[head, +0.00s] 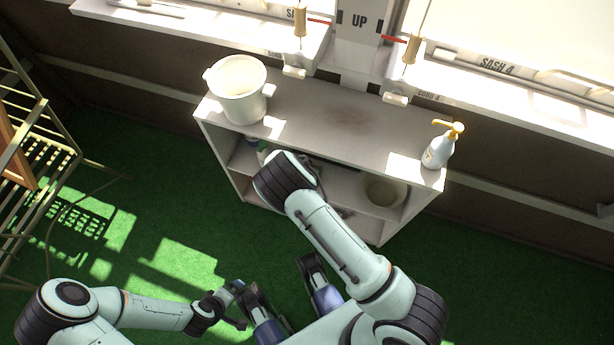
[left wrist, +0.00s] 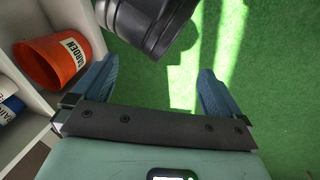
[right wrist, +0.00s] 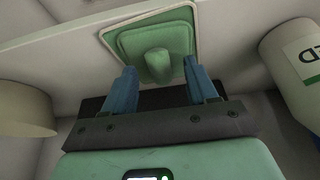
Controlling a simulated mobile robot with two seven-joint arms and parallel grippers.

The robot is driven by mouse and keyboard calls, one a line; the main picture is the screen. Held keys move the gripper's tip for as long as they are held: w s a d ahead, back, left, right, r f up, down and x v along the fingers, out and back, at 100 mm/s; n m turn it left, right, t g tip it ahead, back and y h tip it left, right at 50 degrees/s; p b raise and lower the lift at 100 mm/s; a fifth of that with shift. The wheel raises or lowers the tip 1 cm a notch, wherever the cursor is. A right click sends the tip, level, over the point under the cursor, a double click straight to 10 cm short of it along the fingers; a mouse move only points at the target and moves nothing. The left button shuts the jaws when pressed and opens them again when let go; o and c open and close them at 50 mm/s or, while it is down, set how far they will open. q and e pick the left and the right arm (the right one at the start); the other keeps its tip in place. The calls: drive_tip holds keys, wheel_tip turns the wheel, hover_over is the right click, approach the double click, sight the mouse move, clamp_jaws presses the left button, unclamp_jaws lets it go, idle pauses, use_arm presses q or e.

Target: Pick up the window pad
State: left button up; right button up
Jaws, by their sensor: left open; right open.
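The window pad (right wrist: 125,45) shows in the right wrist view as a green pad with a pale rim and a rounded green handle (right wrist: 158,64). My right gripper (right wrist: 160,75) is open, with one blue finger on each side of the handle's lower end; I cannot tell whether they touch it. In the head view my right arm reaches to the front of the shelf unit and hides its gripper and the pad. My left gripper (left wrist: 160,85) is open and empty above the green floor, beside the shelf unit. It also shows low in the head view (head: 238,306).
The shelf unit (head: 325,120) carries a white bucket (head: 238,95) and a pump bottle (head: 438,150) on top. A pale bowl (head: 384,192) stands inside. An orange bucket (left wrist: 55,62) shows at left. A white container (right wrist: 295,55) is right of the right gripper.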

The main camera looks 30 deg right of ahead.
clamp_jaws()
drive_tip(key=shift+r, duration=0.15)
drive_tip(key=shift+r+p, duration=0.3)
drive_tip(key=shift+r, duration=0.3)
use_arm(q)
drive_tip(key=s+d+r+g+h+p, duration=0.1)
drive_tip(key=s+d+r+p, duration=0.1)
drive_tip(key=s+r, duration=0.2)
drive_tip(key=shift+s+d+g+p, duration=0.2)
drive_tip(key=shift+s+g+p, duration=0.15)
drive_tip(key=shift+s, duration=0.15)
use_arm(e)
drive_tip(key=s+a, duration=1.1)
drive_tip(key=a, duration=0.2)
drive_tip(key=shift+s+a, duration=0.35)
drive_tip(key=shift+a, duration=0.05)
